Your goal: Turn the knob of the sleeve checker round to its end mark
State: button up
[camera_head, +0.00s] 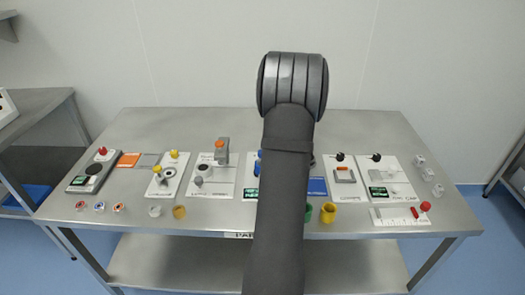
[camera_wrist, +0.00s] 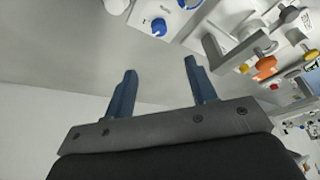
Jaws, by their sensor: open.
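My gripper (camera_wrist: 160,66) shows in the wrist view with its two blue-grey fingers apart and nothing between them. In the head view my arm hides it. No readable label tells which station is the sleeve checker. A white station plate (camera_head: 251,181) with blue knobs (camera_head: 257,164) and a small green display is partly hidden behind my arm. In the wrist view a blue round knob (camera_wrist: 158,27) sits on a white plate near the top, apart from my fingers. I cannot make out an end mark or the knob's turn.
A station with an orange-topped post (camera_head: 221,146) stands left of my arm. Farther left are yellow-knobbed (camera_head: 174,154) and red-knobbed (camera_head: 102,151) stations. Black-knobbed stations (camera_head: 376,157) and a white scale with a red knob (camera_head: 425,206) are on the right. The table's (camera_head: 190,122) back strip is clear.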

jog(key=shift+n, duration=0.3)
jog(key=x, duration=1.7)
jog(key=shift+w, duration=0.15)
jog(key=c, duration=1)
